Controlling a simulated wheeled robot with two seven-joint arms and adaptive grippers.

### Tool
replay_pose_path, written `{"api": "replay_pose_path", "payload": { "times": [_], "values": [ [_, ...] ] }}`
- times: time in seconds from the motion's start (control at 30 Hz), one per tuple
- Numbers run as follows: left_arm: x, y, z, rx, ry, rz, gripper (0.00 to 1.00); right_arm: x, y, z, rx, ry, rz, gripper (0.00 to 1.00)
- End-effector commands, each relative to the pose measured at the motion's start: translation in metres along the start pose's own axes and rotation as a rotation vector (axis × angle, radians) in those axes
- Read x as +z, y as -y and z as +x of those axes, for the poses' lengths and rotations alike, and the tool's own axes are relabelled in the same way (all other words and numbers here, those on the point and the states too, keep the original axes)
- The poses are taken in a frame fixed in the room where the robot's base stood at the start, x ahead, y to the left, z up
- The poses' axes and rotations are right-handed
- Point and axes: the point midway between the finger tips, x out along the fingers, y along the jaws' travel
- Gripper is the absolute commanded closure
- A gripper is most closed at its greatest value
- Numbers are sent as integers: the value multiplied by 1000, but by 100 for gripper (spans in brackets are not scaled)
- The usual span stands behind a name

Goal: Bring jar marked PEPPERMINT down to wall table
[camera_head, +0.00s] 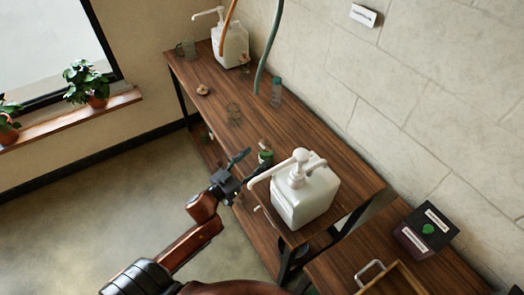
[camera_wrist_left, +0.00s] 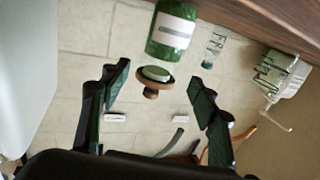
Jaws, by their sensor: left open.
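A green jar (camera_head: 266,157) with a wooden-topped lid stands on the wall table (camera_head: 330,165), just left of the near white pump bucket. In the left wrist view, which looks upside down, the green jar (camera_wrist_left: 172,30) carries a pale label too blurred to read. Its round wooden lid (camera_wrist_left: 152,87) lies between the finger lines. My left gripper (camera_head: 256,160) is open beside the jar at the table's front side. Its two dark fingers (camera_wrist_left: 160,76) are apart with nothing held. My right gripper is not in view.
The near pump bucket (camera_head: 310,198) stands close to the left gripper. Another pump bucket (camera_head: 232,47) is at the far end, with glass vessels and hanging hoses (camera_head: 268,50) between. A dark box (camera_head: 425,232) and wooden tray (camera_head: 398,283) are at lower right.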

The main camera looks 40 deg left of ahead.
Motion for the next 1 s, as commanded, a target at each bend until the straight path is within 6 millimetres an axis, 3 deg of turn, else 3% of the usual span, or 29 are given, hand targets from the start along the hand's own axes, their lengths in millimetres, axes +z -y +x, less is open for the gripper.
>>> {"api": "replay_pose_path", "payload": {
  "times": [0.1,0.3,1.0],
  "values": [
    [-1,0,-23,-2,2,-3,45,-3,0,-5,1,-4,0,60],
    [0,0,-44,-1,0,-1,45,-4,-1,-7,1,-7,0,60],
    [0,0,-48,0,0,0,45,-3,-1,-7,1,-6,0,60]
  ]
}}
